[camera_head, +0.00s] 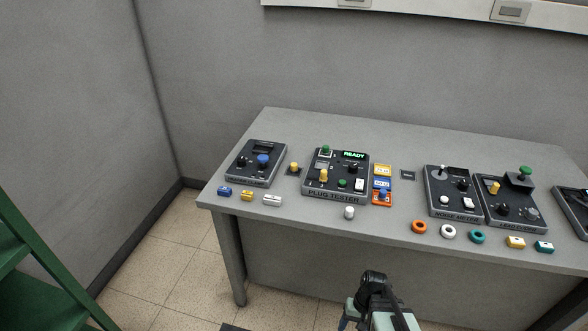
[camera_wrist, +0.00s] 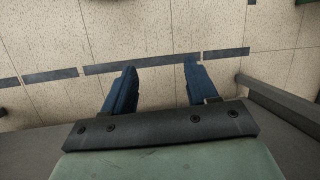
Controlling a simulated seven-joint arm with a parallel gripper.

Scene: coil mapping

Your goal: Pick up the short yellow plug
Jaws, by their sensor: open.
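A taller-looking yellow plug (camera_head: 323,175) stands on the left part of the plug tester. Another yellow plug or knob (camera_head: 495,187) is on the lead gauge at the right. My gripper (camera_wrist: 161,68) is open and empty in the wrist view, with two blue fingers apart over the tiled floor. In the head view my arm shows at the bottom centre, in front of the table and well away from the plugs.
The grey table (camera_head: 420,153) has clear room along its back. Blue, yellow and white blocks lie at its front left, and a white plug (camera_head: 349,212) stands before the tester. Coloured rings (camera_head: 419,227) and blocks line the front right. A green frame (camera_head: 40,270) stands at the left.

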